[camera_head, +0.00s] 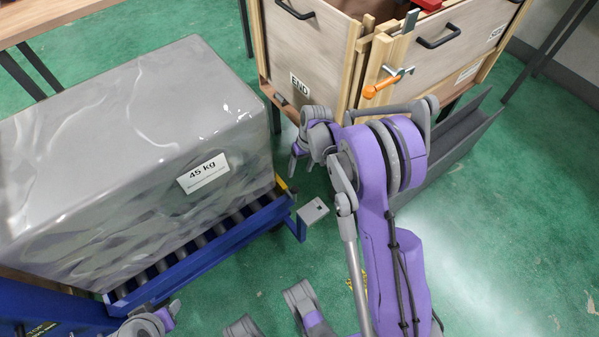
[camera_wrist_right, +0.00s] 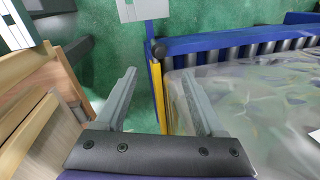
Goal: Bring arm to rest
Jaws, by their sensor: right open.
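My right arm (camera_head: 385,200) reaches up from the lower right of the head view, in purple and grey. My right gripper (camera_head: 298,157) is at its far end, between the wrapped load and the wooden cabinet. In the right wrist view its two grey fingers (camera_wrist_right: 160,98) stand wide apart with nothing between them. Green floor shows through the gap. The fingers are partly hidden by the wrist in the head view. I cannot make out my left gripper; only small grey and purple parts of my own body show at the bottom edge.
A wrapped grey load (camera_head: 110,150) labelled 45 kg rests on a blue roller conveyor (camera_head: 215,250), left of my right arm. A wooden cabinet (camera_head: 310,50) with an orange-handled clamp (camera_head: 385,83) stands behind the gripper. A grey angled channel (camera_head: 450,150) lies to the right. Green floor is open at lower right.

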